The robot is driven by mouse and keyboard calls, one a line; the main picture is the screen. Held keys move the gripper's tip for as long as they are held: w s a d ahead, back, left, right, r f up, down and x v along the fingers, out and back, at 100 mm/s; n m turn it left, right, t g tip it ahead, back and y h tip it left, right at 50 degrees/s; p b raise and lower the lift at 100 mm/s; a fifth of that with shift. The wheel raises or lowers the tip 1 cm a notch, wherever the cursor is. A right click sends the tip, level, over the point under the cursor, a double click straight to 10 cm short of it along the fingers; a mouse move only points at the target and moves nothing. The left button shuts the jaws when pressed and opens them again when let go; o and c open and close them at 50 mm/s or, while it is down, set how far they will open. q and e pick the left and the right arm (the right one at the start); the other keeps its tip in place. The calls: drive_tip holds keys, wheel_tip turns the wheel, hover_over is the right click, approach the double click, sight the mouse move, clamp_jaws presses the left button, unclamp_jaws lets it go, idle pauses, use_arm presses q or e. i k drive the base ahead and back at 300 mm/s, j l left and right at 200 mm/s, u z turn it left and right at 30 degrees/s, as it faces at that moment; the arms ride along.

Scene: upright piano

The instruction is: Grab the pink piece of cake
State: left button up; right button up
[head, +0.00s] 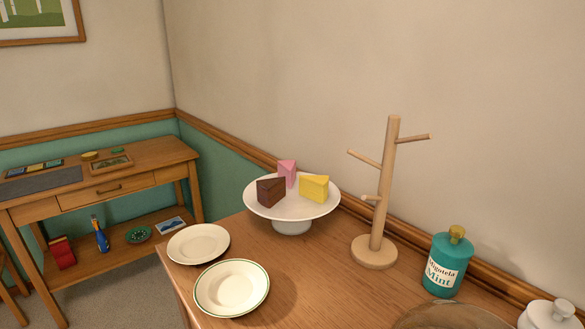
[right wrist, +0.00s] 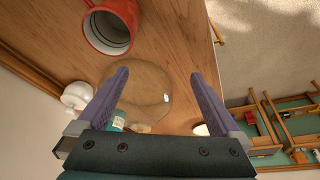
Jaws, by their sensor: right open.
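The pink piece of cake (head: 287,173) stands on a white cake stand (head: 262,210), toward the back. A brown chocolate piece (head: 271,191) sits in front of it and hides part of it, and a yellow piece (head: 314,188) sits to its right. My right gripper (right wrist: 160,85) shows in the right wrist view, with its two fingers wide apart and nothing between them. The cake is not seen in that view. No gripper shows in the head view.
Two plates, one plain (head: 198,243) and one green-rimmed (head: 231,288), lie in front of the stand. A wooden mug tree (head: 385,190) and a teal mint canister (head: 447,264) stand to the right. A red mug (right wrist: 110,27) shows in the right wrist view.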

sight(287, 168)
drive_tip(key=j+z, duration=0.3)
drive_tip(key=j, duration=0.15)
drive_tip(key=i+j+z, duration=0.3)
drive_tip(key=j, duration=0.4)
drive_tip(key=i+j+z, duration=0.35)
drive_tip(key=j, duration=0.4)
drive_tip(key=i+j+z, duration=0.15)
drive_tip(key=j, duration=0.25)
drive_tip(key=i+j+z, duration=0.15)
drive_tip(key=j, duration=0.25)
drive_tip(key=k, duration=0.05)
